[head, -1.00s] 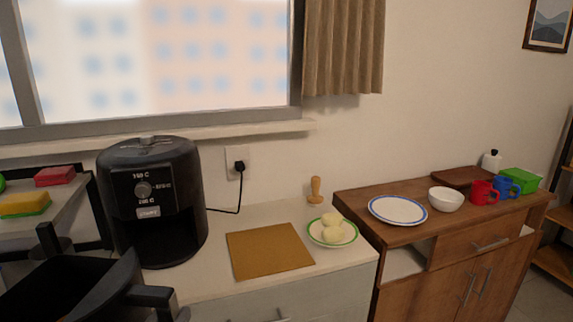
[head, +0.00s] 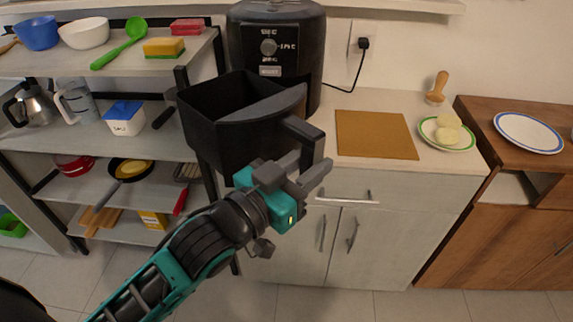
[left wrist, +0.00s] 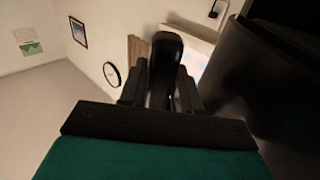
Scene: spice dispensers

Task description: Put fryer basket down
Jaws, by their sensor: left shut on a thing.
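The black fryer basket (head: 232,128) is held in the air in front of the counter, with its open top facing up. My left gripper (head: 312,165) is shut on the basket's handle (head: 300,130). In the left wrist view the handle (left wrist: 165,70) stands between the two fingers, and the dark basket wall (left wrist: 270,80) fills the right. The black air fryer (head: 280,45) stands on the counter behind the basket, its lower front partly hidden by it. A brown mat (head: 375,134) lies flat and bare on the counter to the right. My right gripper is not in view.
A plate with pale round food (head: 447,132) sits right of the mat, near a wooden-handled tool (head: 436,90). A shelf (head: 60,138) with bowls, sponges and a kettle stands at the left. A wooden cabinet (head: 500,235) stands at the right.

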